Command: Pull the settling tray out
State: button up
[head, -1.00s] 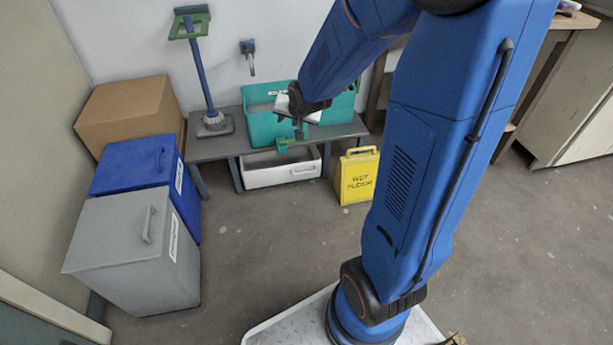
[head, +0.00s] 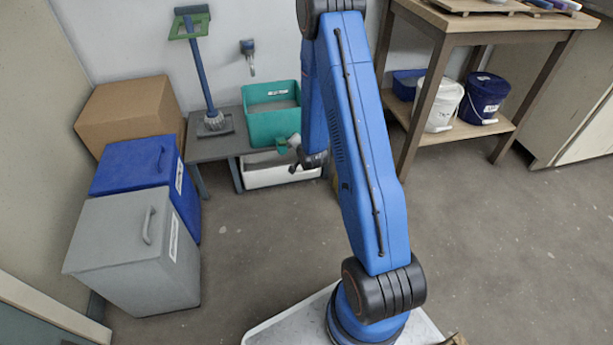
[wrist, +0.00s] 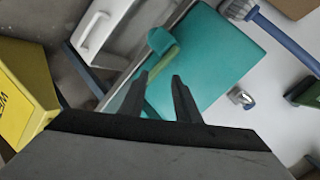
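The settling tray (head: 270,183), a white tray with a handle on its front, sits on the floor under the grey bench. My forearm hides its right part in the head view. In the wrist view the tray (wrist: 98,28) and its handle (wrist: 92,27) are at the upper left. My gripper (head: 296,143) is just above and in front of the tray, near the bench's front edge. The handle lies off to the left of the fingers.
A yellow wet-floor sign (wrist: 22,90) stands close at the left in the wrist view. Grey and blue bins are to the left. The floor in front is open.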

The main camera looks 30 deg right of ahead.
jog(key=s+d+f+m+t+h, duration=0.15)
jog(key=s+f+m, duration=0.35)
jog(key=f, duration=0.7)
jog(key=s+d+f+m+t+h, duration=0.15)
jog(key=s+f, duration=0.45)
jog(key=f, duration=0.6)
jog(key=w+d+f, duration=0.2)
jog(key=w, duration=0.6)
jog(key=w+d+f+y, duration=0.1)
jog(key=w+d, duration=0.2)
jog(key=w, duration=0.5)
jog(key=shift+d+f+m, duration=0.15)
jog(key=shift+f+m, duration=0.2)
jog(key=shift+f, duration=0.05)
grip_shut()
